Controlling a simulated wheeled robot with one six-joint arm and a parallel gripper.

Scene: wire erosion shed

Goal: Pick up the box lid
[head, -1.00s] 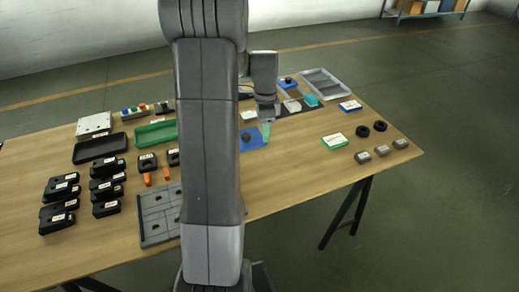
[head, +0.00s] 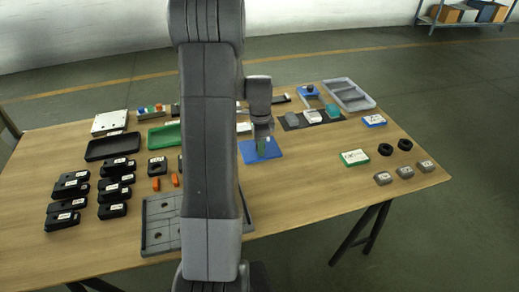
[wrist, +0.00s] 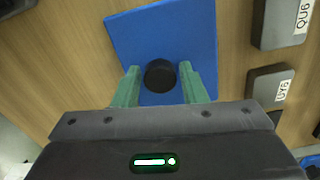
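The box lid is a flat blue square plate (head: 248,157) with a round black knob (wrist: 160,75) in its middle, and it lies on the wooden table. In the wrist view the blue plate (wrist: 160,30) fills the upper middle. My gripper (wrist: 160,84) is over the lid, with one green fingertip on each side of the knob. Small gaps seem to show between knob and fingers, so the gripper looks open around it. In the head view my gripper (head: 266,148) stands over the plate and hides the knob.
A second blue piece with a black knob (head: 308,90) lies farther back. A green tray (head: 163,137) and a grey fixture plate (head: 160,222) lie to the left. Grey blocks labelled QU6 (wrist: 283,22) and UY6 (wrist: 270,88) sit right of the lid in the wrist view.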

